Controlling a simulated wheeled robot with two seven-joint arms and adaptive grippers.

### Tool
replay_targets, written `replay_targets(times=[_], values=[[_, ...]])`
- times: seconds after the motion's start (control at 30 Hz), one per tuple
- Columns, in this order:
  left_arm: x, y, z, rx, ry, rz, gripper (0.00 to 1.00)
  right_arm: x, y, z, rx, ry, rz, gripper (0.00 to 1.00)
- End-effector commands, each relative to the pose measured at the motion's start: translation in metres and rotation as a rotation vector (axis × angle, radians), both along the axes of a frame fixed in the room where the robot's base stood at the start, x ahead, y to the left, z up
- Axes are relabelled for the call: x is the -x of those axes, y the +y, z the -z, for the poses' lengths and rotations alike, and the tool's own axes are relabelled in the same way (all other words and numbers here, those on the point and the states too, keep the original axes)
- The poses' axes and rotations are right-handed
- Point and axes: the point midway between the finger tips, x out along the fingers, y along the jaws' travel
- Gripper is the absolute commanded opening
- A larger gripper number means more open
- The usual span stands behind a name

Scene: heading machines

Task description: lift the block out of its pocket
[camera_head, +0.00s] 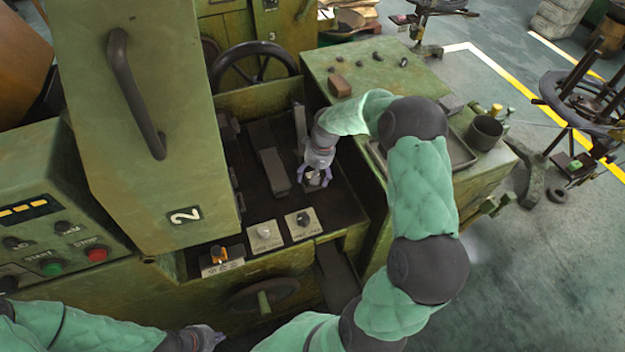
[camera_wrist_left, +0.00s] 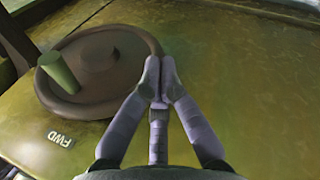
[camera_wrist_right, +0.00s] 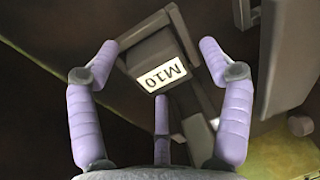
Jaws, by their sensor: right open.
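The block (camera_wrist_right: 152,48), dark grey with a white "M10" label, lies between the fingers of my right gripper (camera_wrist_right: 157,50) in the right wrist view. The fingers are open, one on each side; I cannot tell whether either touches it. The pocket's edges are hard to make out there. In the head view my right gripper (camera_head: 314,182) reaches down inside the open machine bay and largely hides the block. My left gripper (camera_wrist_left: 160,70) has its fingertips together, empty, over the machine's front by a dark handwheel (camera_wrist_left: 130,45). It also shows at the bottom of the head view (camera_head: 212,338).
A raised green cover (camera_head: 150,110) marked 2 stands left of the bay. A long dark bar (camera_head: 272,172) lies beside my right gripper. Switch plates (camera_head: 264,236) line the bay's front edge. A tray (camera_head: 458,153) and a cup (camera_head: 484,132) stand at right.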

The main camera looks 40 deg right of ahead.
Motion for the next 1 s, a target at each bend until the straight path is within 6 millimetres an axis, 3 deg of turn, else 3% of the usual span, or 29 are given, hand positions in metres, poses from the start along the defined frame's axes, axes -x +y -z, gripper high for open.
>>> replay_targets(times=[0.1,0.13,0.4,0.77,0.97,1.0], values=[[0.000,0.000,-0.001,0.000,0.000,0.000,0.00,0.000,0.000,-0.001,0.000,-0.001,0.000,0.79],[0.000,0.000,-0.001,0.000,0.000,0.000,0.00,0.000,0.000,-0.001,0.000,-0.001,0.000,0.73],[0.000,0.000,-0.001,0.000,0.000,0.000,0.00,0.000,0.000,-0.001,0.000,-0.001,0.000,0.00],[0.000,0.000,-0.004,0.000,0.000,0.000,0.00,-0.001,-0.001,-0.009,0.002,-0.005,0.001,0.00],[0.000,0.000,-0.020,0.000,0.000,0.000,0.00,-0.001,-0.001,-0.042,0.004,-0.006,0.001,0.00],[0.000,0.000,-0.022,0.000,0.000,0.000,0.00,0.006,0.001,-0.047,0.003,-0.005,0.001,0.00]])
